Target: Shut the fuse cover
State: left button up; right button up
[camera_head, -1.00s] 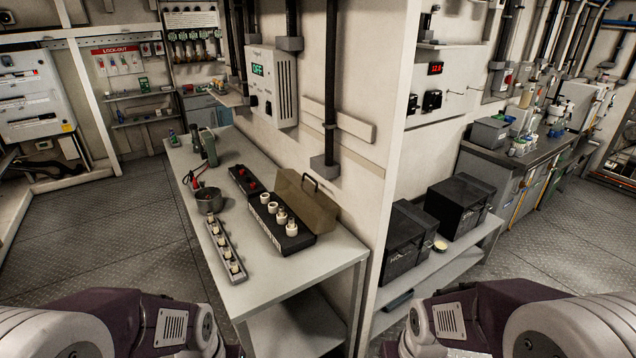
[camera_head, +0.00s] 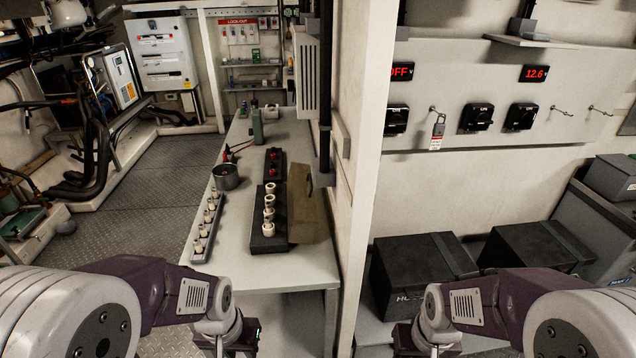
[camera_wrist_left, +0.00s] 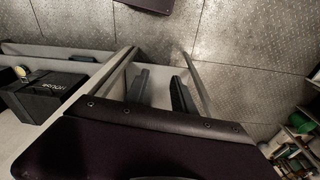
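The fuse cover (camera_head: 308,205) is a tan-brown lid standing open along the right side of the black fuse block (camera_head: 263,241) on the grey bench. Several white cylindrical fuses stand upright in a row on the block. My left gripper (camera_wrist_left: 161,92) shows in the left wrist view with its two dark fingers apart and nothing between them, above the floor. In the head view my left forearm ends in front of the bench, well short of the cover. My right arm is at the lower right; its gripper is out of view.
The bench (camera_head: 318,268) also bears a rail of white fuses (camera_head: 207,225), a metal pot (camera_head: 226,177) and a black block with red knobs (camera_head: 274,163). A wall post (camera_head: 362,190) rises close right of the bench. Black boxes (camera_head: 418,268) sit lower, at right.

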aim_at(301, 171)
jog(key=i+l+u, duration=0.65)
jog(key=i+l, duration=0.15)
jog(key=l, duration=0.2)
